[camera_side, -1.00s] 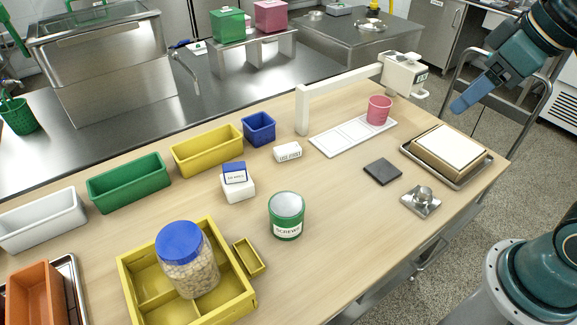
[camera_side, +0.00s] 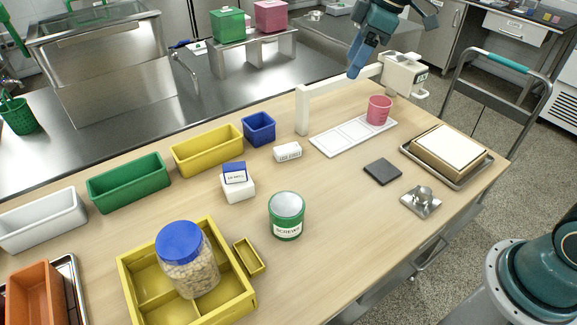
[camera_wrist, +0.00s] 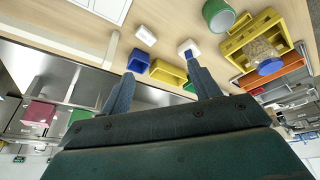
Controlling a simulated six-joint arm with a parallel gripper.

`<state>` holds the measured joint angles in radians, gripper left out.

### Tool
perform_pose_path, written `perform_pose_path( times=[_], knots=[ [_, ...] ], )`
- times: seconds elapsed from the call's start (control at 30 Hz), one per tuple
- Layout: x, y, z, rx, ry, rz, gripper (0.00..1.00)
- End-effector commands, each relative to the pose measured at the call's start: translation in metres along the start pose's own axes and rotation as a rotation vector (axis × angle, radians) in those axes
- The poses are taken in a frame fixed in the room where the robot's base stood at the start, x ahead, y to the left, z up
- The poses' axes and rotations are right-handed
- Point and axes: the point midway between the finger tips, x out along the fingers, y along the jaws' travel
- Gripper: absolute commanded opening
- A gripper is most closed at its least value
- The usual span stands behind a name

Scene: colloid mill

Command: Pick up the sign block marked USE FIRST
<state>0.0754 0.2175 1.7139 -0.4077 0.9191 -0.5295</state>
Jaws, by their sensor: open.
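The sign block marked USE FIRST (camera_side: 288,152) is a small white block with dark lettering. It lies on the wooden table in front of the blue bin, and it also shows in the wrist view (camera_wrist: 146,35) as a white block. My gripper (camera_side: 354,72) is high above the far side of the table, right of the block and well apart from it. In the wrist view its two blue fingers (camera_wrist: 160,88) are spread with nothing between them.
A white post with an arm (camera_side: 302,108) stands right of the block. A blue bin (camera_side: 259,128) is behind it. A white block with a blue top (camera_side: 238,190) and a green SCREWS can (camera_side: 286,216) stand nearer the front. A pink cup (camera_side: 379,110) stands on a white tray (camera_side: 340,137).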

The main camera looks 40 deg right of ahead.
Motion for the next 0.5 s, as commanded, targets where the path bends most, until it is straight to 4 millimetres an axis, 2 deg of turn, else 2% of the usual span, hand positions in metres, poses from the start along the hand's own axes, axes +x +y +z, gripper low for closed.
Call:
perform_pose_path(
  times=[0.2, 0.5],
  knots=[
    [0.043, 0.03, -0.018, -0.123, 0.0, -0.06, 0.62],
    [0.109, 0.065, -0.032, -0.292, 0.015, -0.138, 0.62]
  ],
)
